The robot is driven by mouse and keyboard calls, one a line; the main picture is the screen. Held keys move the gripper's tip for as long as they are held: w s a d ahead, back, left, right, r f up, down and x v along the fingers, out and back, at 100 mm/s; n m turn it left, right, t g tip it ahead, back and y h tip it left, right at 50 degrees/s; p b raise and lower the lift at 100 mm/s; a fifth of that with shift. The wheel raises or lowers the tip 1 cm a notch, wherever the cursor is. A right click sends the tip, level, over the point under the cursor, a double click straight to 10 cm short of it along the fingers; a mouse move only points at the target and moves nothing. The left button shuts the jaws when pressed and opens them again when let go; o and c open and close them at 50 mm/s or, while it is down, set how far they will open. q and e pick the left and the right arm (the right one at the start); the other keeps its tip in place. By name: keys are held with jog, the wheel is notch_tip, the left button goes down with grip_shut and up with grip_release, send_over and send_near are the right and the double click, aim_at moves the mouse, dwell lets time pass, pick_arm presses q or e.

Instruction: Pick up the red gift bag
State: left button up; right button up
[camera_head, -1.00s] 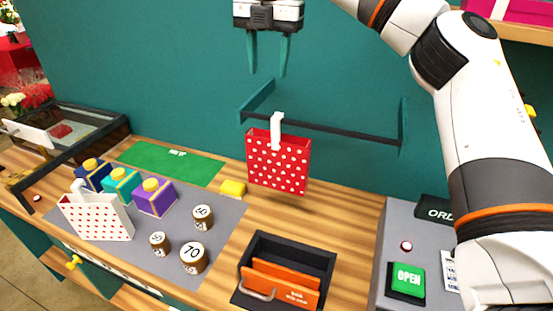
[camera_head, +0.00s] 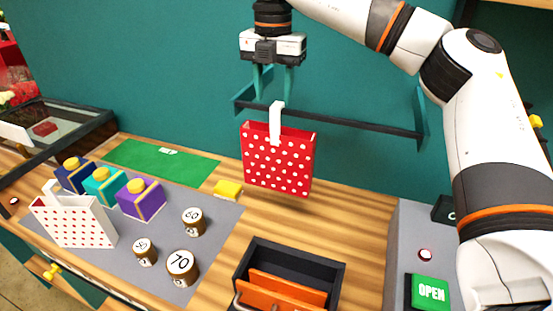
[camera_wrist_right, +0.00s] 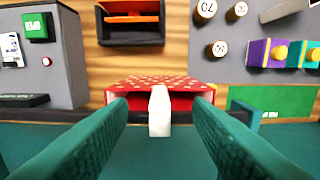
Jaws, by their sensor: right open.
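The red gift bag (camera_head: 277,163) with white dots hangs by its white handle from a dark rail (camera_head: 340,125) in front of the teal wall. My right gripper (camera_head: 276,97) is open just above the bag, with its two fingers pointing down, one on each side of the handle's top. In the right wrist view, the bag (camera_wrist_right: 160,83) is seen from above, and its white handle (camera_wrist_right: 159,112) stands centred between the open fingers (camera_wrist_right: 160,125), apart from both. My left gripper is not in view.
A white dotted bag (camera_head: 76,222), several gift boxes (camera_head: 140,200) and numbered weights (camera_head: 182,266) stand on a grey mat at left. A black tray (camera_head: 330,273) with orange parts is in front. An OPEN button (camera_head: 430,291) is at right.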

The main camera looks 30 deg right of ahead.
aim_at(275, 108)
jog(key=f+p, duration=0.1)
jog(key=f, duration=0.2)
jog(key=f+p, duration=0.2)
jog(key=shift+w+d+f, duration=0.2)
jog(key=shift+f, duration=0.2)
jog(key=shift+s+f, duration=0.1)
jog(key=shift+f, duration=0.6)
grip_shut()
